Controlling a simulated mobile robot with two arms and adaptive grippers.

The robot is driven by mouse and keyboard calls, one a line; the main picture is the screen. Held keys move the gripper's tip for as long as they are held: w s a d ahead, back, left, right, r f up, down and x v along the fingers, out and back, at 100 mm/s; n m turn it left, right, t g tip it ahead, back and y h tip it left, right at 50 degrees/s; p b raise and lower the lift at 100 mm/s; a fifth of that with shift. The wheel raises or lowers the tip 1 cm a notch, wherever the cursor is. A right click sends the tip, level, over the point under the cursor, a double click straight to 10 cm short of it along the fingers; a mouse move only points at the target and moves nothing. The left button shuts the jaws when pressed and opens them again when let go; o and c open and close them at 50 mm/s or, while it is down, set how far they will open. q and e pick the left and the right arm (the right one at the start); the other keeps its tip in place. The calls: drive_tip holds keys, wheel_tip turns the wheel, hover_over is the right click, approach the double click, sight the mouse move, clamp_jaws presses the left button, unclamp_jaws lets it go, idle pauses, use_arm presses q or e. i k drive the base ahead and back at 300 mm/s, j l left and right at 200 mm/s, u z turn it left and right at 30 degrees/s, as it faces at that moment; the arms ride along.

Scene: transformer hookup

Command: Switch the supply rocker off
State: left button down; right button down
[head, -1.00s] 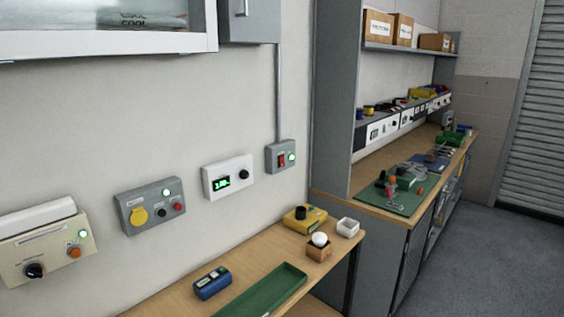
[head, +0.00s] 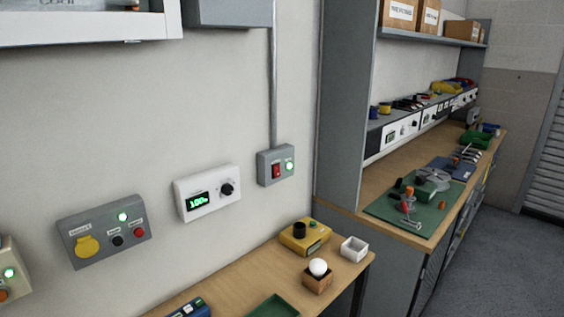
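The supply switch box (head: 262,170) is a small grey box on the wall, at the foot of a grey conduit. The rocker's tilt is too small to tell. Neither of my grippers shows in the head view.
A white unit (head: 208,193) with a lit green display and a black knob is on the wall left of the switch. Below, a wooden bench holds a yellow device (head: 305,237), a white bulb (head: 318,267) and a white tray (head: 354,249).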

sight(277, 174)
drive_tip(key=i+l+u, duration=0.25)
drive_tip(key=i+l, duration=0.6)
drive_tip(key=i, duration=0.05)
